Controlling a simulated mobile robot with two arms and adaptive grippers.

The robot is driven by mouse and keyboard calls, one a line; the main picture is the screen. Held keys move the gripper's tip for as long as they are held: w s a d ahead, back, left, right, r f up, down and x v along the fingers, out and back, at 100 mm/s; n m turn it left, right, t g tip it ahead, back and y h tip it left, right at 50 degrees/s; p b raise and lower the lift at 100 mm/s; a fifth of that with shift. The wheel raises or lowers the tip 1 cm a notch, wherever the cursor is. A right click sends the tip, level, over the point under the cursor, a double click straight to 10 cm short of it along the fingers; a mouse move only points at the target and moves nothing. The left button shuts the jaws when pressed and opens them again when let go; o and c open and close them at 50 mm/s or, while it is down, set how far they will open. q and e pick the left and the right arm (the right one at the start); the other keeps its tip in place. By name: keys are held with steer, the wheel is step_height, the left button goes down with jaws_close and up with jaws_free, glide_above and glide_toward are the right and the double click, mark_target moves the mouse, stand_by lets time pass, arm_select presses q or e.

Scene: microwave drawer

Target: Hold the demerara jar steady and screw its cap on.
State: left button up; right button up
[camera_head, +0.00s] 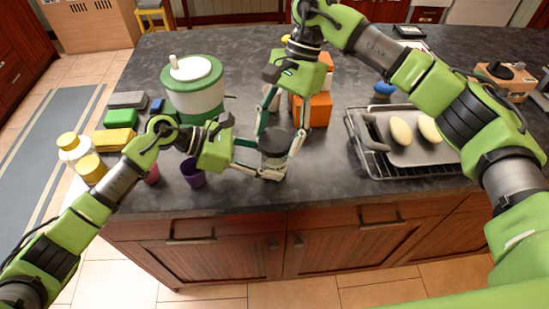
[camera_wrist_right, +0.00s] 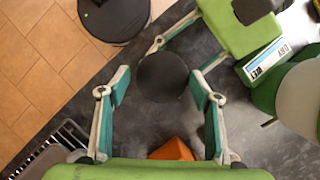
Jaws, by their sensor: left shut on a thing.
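The demerara jar (camera_head: 272,161) stands upright near the counter's front edge, with a round black cap (camera_head: 274,142) on its top. The cap shows as a dark disc in the right wrist view (camera_wrist_right: 164,77). I cannot tell how tightly it is seated. My left gripper (camera_head: 268,172) is shut on the jar's body, below the cap, coming in from the left. My right gripper (camera_head: 282,138) points down from above. Its fingers are open on either side of the cap, with gaps visible in the right wrist view (camera_wrist_right: 160,90). The jar's body is hidden there beneath the cap.
A purple cup (camera_head: 193,174) stands left of the jar, near my left gripper. A green and white drink dispenser (camera_head: 194,92) is behind it. An orange box (camera_head: 319,108) stands behind the right gripper. A wire rack (camera_head: 358,151) with a tray is at right.

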steer(key=c, duration=0.8)
steer(key=m, duration=0.2)
steer(key=m+t, duration=0.1)
steer(key=m, duration=0.1)
steer(key=shift+s+d+t+y, duration=0.1)
steer(key=shift+t+y, duration=0.2)
steer(key=shift+y, duration=0.1)
steer(key=m+t, duration=0.1)
steer(key=m, duration=0.2)
steer(key=m+t, duration=0.1)
steer(key=m, duration=0.2)
steer(key=shift+m, duration=0.4)
steer(key=m+t, duration=0.1)
steer(key=m, duration=0.1)
steer(key=m+t, duration=0.1)
steer(key=m, duration=0.1)
steer(key=shift+w+m, duration=0.2)
steer(key=shift+m, duration=0.1)
steer(key=m+t, duration=0.1)
steer(key=m, duration=0.2)
steer(key=shift+w+h, duration=0.1)
steer(key=shift+h, duration=0.3)
steer(key=o, duration=1.1)
